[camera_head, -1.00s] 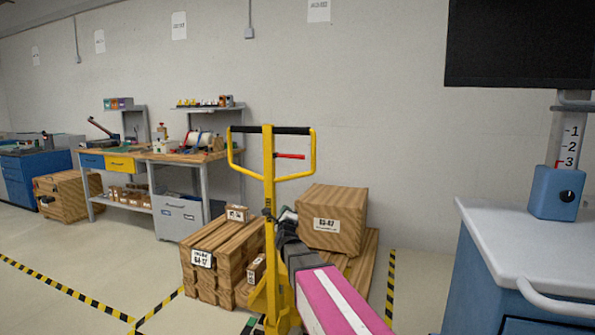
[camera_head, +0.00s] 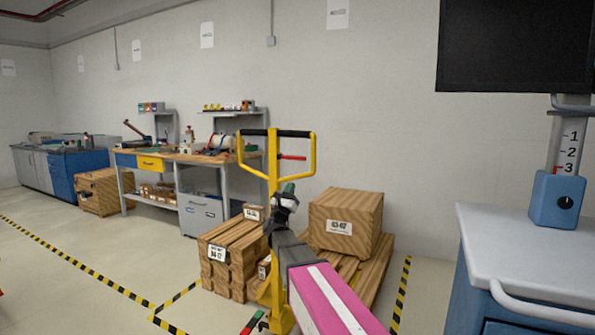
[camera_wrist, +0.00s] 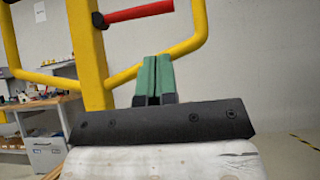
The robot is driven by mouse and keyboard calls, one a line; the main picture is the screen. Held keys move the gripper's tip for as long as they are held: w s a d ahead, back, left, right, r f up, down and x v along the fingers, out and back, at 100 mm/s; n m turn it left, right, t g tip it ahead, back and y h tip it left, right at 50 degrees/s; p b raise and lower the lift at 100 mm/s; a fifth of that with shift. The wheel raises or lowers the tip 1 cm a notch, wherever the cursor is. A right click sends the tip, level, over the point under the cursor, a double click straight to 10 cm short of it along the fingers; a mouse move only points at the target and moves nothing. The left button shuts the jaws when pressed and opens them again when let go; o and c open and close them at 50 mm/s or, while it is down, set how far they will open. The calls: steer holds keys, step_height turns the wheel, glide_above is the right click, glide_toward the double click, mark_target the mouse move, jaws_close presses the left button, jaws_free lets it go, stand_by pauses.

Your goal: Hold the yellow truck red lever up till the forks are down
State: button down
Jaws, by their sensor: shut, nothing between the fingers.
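The yellow truck (camera_head: 273,180) stands ahead of me, its looped handle upright with a black grip bar on top. The red lever (camera_head: 292,157) sticks out to the right from the post inside the handle loop. It also shows at the top of the wrist view (camera_wrist: 138,13). My gripper (camera_head: 288,189) is just below the handle loop in the head view. In the wrist view its green fingertips (camera_wrist: 154,78) are shut together and empty, below and a little right of the lever, apart from it. The truck's forks are hidden behind the post, my arm and the load.
A blue cart (camera_head: 510,240) with a white top is close on the right. Floor at left is clear, with striped tape.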

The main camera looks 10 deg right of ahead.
mark_target(294, 158)
steer(key=x, duration=1)
steer(key=shift+r, duration=0.1)
